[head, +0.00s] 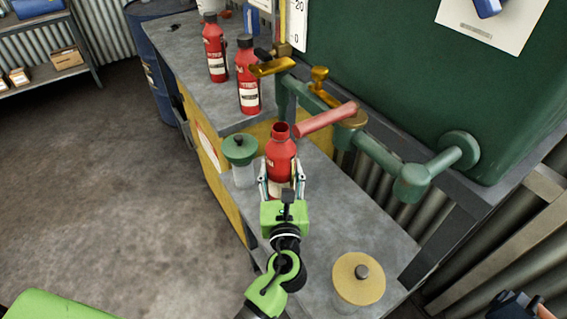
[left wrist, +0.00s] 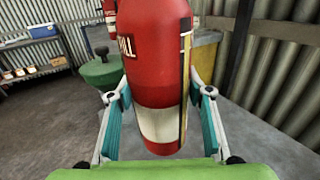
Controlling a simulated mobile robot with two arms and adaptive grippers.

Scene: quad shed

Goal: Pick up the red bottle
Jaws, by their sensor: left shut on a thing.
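A red bottle with a white label and an open, capless neck (head: 281,150) stands upright over the lower grey bench top. My left gripper (head: 283,186) has its fingers on both sides of the bottle's lower part and is shut on it. In the left wrist view the red bottle (left wrist: 155,60) fills the middle, between the two fingers (left wrist: 160,125). I cannot tell whether its base touches the bench. Two more red bottles, with black caps, stand on the higher bench, one nearer (head: 248,80) and one farther (head: 215,50).
A green-lidded jar (head: 240,150) stands close left of the held bottle. A red-handled pipe (head: 328,120) and green pipework (head: 375,150) are close on the right. A yellow-lidded jar (head: 358,280) stands at the near end of the bench (head: 335,210).

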